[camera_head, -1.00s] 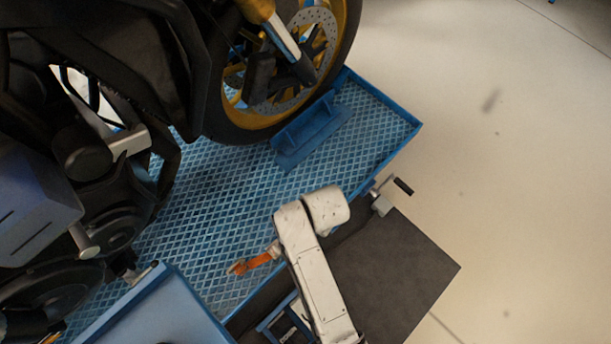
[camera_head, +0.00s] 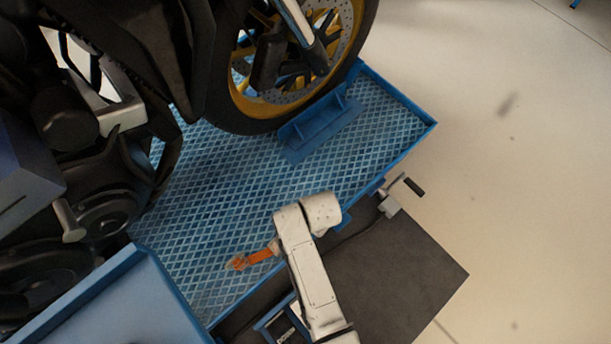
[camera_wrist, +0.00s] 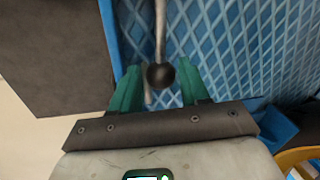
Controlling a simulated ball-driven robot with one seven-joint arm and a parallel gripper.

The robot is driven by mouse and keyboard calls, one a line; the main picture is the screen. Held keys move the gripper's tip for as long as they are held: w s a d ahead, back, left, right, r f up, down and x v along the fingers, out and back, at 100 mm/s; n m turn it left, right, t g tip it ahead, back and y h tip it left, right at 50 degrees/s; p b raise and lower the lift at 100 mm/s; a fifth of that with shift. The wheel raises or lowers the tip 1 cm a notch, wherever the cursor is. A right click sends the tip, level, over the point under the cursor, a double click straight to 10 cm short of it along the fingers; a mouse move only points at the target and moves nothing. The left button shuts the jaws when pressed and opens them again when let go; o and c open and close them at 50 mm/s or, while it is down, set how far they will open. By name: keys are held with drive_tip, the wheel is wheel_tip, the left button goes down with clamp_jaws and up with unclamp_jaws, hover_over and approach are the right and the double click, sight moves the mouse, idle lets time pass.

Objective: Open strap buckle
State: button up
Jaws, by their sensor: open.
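I cannot pick out a strap buckle for certain in either view. An orange piece (camera_head: 250,260) shows beside my white arm, over the blue tread plate in the head view; I cannot tell if it is part of me. In the wrist view my gripper (camera_wrist: 159,72) is open, its green fingers apart. A pale rod with a dark round knob (camera_wrist: 160,76) shows between the fingers; I cannot tell if they touch it. My fingers are not clearly visible in the head view.
The motorbike's front wheel (camera_head: 240,95) stands by a blue chock (camera_head: 318,125) on the blue tread platform (camera_head: 215,190). A crank (camera_head: 395,198) sticks out at the platform edge, beside a dark mat (camera_head: 400,275). Pale floor (camera_head: 500,180) on the right is clear.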

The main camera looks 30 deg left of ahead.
clamp_jaws()
idle(0.3)
